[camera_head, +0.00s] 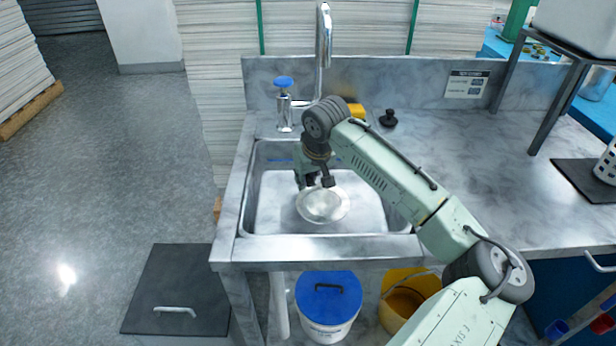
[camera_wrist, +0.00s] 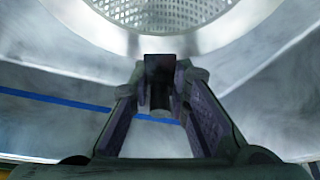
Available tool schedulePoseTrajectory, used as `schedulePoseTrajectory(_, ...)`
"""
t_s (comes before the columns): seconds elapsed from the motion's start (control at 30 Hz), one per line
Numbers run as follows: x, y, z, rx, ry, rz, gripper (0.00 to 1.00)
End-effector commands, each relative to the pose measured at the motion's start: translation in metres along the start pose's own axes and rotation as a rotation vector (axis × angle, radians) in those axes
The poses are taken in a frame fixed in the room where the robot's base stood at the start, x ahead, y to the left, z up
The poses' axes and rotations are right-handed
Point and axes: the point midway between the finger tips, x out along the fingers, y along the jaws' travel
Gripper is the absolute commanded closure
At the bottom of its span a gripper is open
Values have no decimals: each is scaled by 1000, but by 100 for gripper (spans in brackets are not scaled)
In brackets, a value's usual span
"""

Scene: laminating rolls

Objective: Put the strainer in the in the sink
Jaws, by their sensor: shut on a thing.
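The strainer (camera_head: 322,206) is a round, shallow metal dish with a wide rim. In the head view it shows over the sink basin, below my gripper (camera_head: 315,183). In the wrist view the strainer (camera_wrist: 165,20) fills the top, with its perforated mesh and shiny rim visible. My gripper (camera_wrist: 160,105) is shut on a small dark upright part at the strainer's near rim. The sink (camera_head: 262,215) is a rectangular metal basin set in the counter. I cannot tell whether the strainer touches the basin floor or hangs just above it.
A black stopper (camera_head: 388,118) and a yellow sponge (camera_head: 357,110) lie on the back ledge. The counter (camera_head: 480,180) to the right is mostly clear. A blue-lidded bucket (camera_head: 327,310) stands below.

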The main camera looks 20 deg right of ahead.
Motion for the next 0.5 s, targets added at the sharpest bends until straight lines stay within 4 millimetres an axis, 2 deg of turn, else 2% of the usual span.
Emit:
schedulePoseTrajectory(0.43, 10, 2, 5, 4, -1, 0, 100)
schedulePoseTrajectory(0.47, 9, 3, 5, 4, -1, 1, 82)
schedulePoseTrajectory(0.5, 9, 3, 5, 4, -2, 1, 79)
